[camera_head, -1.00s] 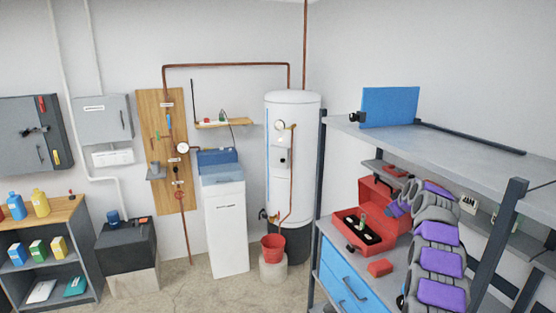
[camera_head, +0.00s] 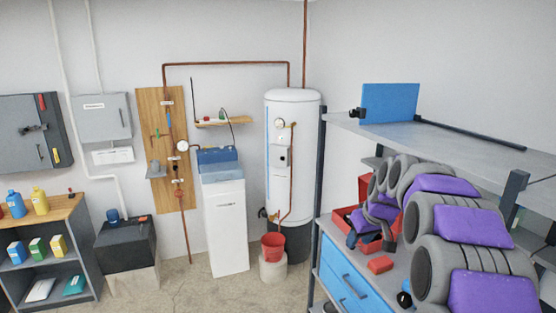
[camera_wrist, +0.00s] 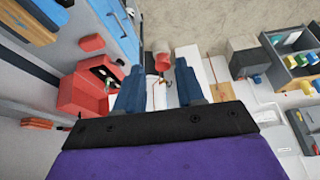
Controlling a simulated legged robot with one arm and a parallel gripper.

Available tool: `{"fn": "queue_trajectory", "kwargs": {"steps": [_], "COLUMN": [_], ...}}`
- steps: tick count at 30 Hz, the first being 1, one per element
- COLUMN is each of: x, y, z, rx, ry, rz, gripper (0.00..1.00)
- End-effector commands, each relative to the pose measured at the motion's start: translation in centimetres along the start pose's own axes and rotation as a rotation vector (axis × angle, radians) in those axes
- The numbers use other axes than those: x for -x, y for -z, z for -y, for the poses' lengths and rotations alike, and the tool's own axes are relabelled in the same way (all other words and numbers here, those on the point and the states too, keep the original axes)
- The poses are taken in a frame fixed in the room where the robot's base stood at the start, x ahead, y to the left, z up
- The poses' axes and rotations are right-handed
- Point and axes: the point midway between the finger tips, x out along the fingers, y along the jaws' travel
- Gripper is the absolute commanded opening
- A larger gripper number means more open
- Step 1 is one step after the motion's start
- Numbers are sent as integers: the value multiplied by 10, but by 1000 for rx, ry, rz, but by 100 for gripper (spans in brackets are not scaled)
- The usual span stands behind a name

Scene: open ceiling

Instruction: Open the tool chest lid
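The red tool chest (camera_head: 345,219) stands on the grey shelf at right in the head view, largely covered by my arm. Its lid (camera_head: 364,187) looks raised at the back, mostly hidden now. In the wrist view the chest (camera_wrist: 112,84) is at left, with the lid (camera_wrist: 76,97) tipped away from the open body and dark contents showing inside. My gripper (camera_head: 370,240) hangs in front of the chest in the head view. In the wrist view my gripper (camera_wrist: 159,68) has two blue fingers spread apart with nothing between them. I cannot tell whether it touches the chest.
A small red block (camera_head: 380,265) lies on the shelf in front of the chest, above blue drawers (camera_head: 345,275). An upper shelf (camera_head: 440,143) and dark posts (camera_head: 507,205) frame the space. A red bucket (camera_head: 273,246) stands near the water heater. Floor is clear left of the drawers.

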Motion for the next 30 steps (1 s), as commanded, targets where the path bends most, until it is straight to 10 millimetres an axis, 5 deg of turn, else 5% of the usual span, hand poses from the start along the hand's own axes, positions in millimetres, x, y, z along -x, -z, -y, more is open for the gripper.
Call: {"fn": "queue_trajectory", "kwargs": {"steps": [15, 30], "x": [45, 64], "y": [-190, -397], "z": [127, 196], "rx": [-138, -266], "ry": [33, -29], "rz": [282, 527], "gripper": [38, 38]}}
